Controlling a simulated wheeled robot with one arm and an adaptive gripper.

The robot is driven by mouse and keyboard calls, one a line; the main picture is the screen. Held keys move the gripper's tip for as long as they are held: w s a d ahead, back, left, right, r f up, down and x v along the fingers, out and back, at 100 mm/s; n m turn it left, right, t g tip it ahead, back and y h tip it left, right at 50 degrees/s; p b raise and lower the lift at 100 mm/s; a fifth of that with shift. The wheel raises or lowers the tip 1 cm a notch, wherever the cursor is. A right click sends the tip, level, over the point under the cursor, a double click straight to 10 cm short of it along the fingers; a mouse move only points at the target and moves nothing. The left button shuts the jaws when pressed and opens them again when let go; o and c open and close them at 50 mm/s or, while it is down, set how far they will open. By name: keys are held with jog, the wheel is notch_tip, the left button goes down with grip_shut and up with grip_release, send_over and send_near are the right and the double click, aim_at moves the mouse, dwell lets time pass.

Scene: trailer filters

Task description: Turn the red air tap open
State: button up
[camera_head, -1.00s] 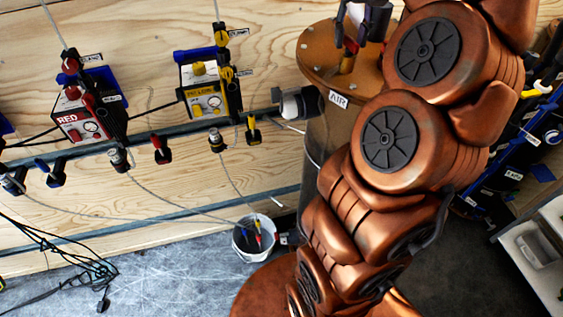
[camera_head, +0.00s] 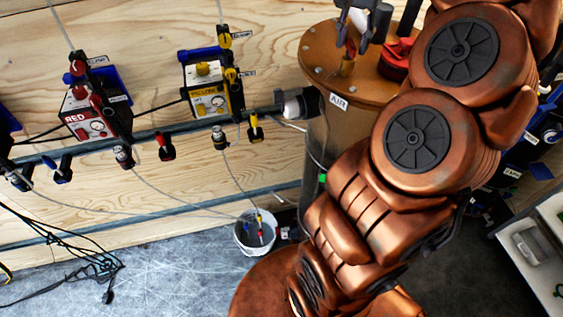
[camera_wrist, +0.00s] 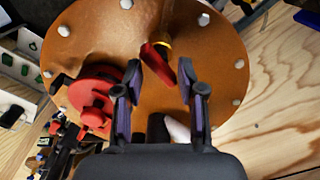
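A red lever handle (camera_wrist: 158,64) on a brass fitting stands on the round brown lid (camera_wrist: 215,50) of the tank labelled AIR. It also shows in the head view (camera_head: 350,47), above the brass stem (camera_head: 347,66). My gripper (camera_wrist: 159,76) is open over the lid, one finger on each side in the wrist view. The lever appears in the gap, just beyond the fingertips. I cannot tell whether the fingers touch it. In the head view my gripper (camera_head: 355,30) is partly cut off at the top. Another red-handled tap (camera_head: 165,147) is on the wall rail below the RED box (camera_head: 94,115).
A large red round fitting (camera_wrist: 95,97) stands on the lid, left of my gripper in the wrist view. Bolts ring the lid. A yellow-labelled box (camera_head: 210,98) hangs on the wooden wall. A white bucket (camera_head: 242,244) and cables are on the floor.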

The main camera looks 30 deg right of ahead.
jog(key=shift+d+r+b, duration=0.1)
jog(key=shift+r+b, duration=0.45)
jog(key=shift+r, duration=0.65)
notch_tip(320, 180, up, 3)
jog(key=shift+f+p, duration=0.1)
jog(key=shift+p, duration=0.9)
jog(key=shift+s+r, duration=0.2)
jog(key=shift+r, duration=0.7)
jog(key=shift+r+p, duration=0.2)
jog(key=shift+p, duration=0.15)
jog(key=shift+w+r, duration=0.15)
jog(key=shift+r, duration=0.05)
jog(key=s+a+f+n+b, duration=0.4)
jog(key=a+f+b, duration=0.1)
jog(key=a+f, duration=0.7)
jog(key=s+a+f+n+g+b, duration=0.1)
jog(key=s+a+f+n+b, duration=0.3)
jog(key=a+f, duration=0.8)
jog(key=shift+s+f+n+b, duration=0.45)
jog(key=shift+s+f, duration=0.1)
jog(key=shift+s, duration=0.1)
jog(key=shift+a, duration=0.1)
